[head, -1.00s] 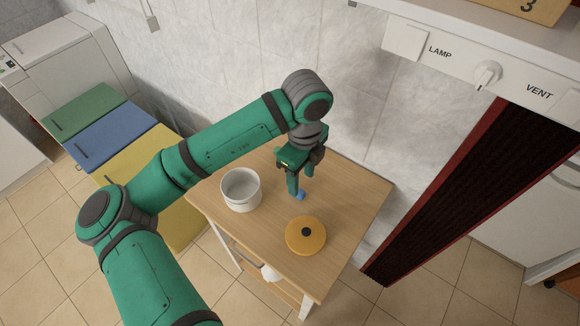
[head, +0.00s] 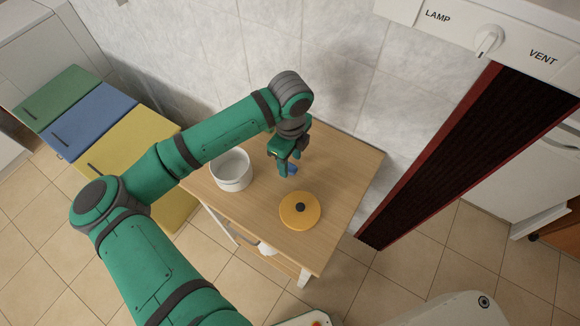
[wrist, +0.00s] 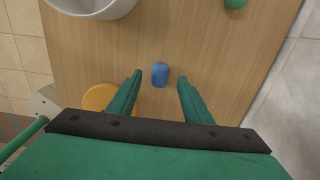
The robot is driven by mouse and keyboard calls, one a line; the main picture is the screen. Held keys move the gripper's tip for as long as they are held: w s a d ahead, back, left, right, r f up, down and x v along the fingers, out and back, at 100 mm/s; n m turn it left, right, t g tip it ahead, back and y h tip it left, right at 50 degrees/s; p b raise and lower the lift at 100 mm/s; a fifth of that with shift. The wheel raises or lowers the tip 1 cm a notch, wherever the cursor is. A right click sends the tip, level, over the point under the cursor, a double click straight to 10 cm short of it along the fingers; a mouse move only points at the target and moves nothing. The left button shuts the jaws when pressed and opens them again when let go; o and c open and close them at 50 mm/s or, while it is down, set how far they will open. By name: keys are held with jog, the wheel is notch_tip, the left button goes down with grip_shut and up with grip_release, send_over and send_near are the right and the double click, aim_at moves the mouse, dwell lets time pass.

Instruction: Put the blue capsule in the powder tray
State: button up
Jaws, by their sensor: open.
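The blue capsule (head: 293,170) is at the small wooden table (head: 345,185), behind the yellow lid. My gripper (head: 290,164) points down at it and is open. In the wrist view the capsule (wrist: 160,75) lies between my two fingertips (wrist: 159,82), with a gap on each side. The fingers do not appear to touch it. In the head view a finger stands close on its left and partly covers it. I cannot make out a powder tray in either view.
A white pot (head: 232,172) stands left of my gripper, and a yellow lid (head: 300,210) with a dark knob lies in front. A green thing (wrist: 236,3) shows at the wrist view's top edge. A tiled wall is behind; a dark red-edged panel (head: 440,150) stands right.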

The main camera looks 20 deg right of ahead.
jog(key=shift+f, duration=0.95)
grip_shut()
